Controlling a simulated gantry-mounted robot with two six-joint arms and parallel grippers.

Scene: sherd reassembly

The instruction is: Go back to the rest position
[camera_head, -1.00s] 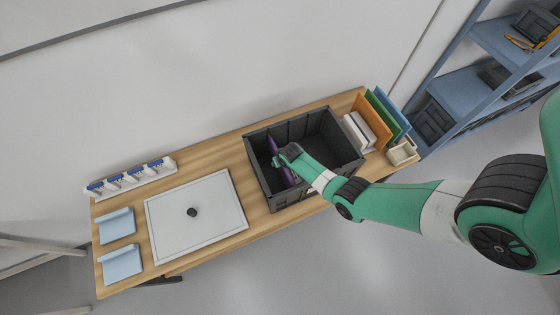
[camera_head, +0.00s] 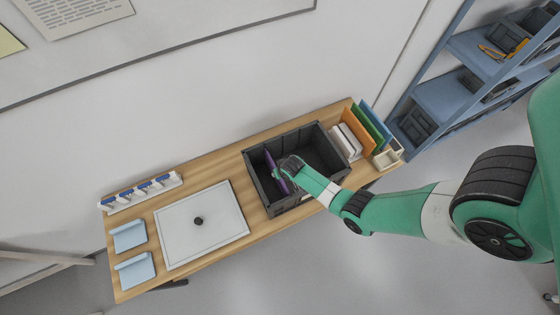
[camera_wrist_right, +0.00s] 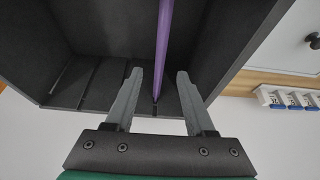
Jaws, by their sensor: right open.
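My right gripper (camera_head: 281,167) is over the dark grey crate (camera_head: 252,180) on the wooden bench. In the right wrist view its two fingers (camera_wrist_right: 160,76) are open, one on each side of a thin purple panel (camera_wrist_right: 164,30) and apart from it. The purple panel (camera_head: 270,160) stands upright inside the crate, partly hidden by the gripper in the head view. Slotted dark crate walls (camera_wrist_right: 95,82) fill much of the wrist view. My left gripper is not in view.
Right of the crate stand upright coloured boards (camera_head: 368,125) and a small cream box (camera_head: 386,159). Left of it lie a white board with a dark knob (camera_head: 198,221), two light blue pieces (camera_head: 135,270) and a white rack (camera_head: 140,192). A blue shelf (camera_head: 440,97) stands far right.

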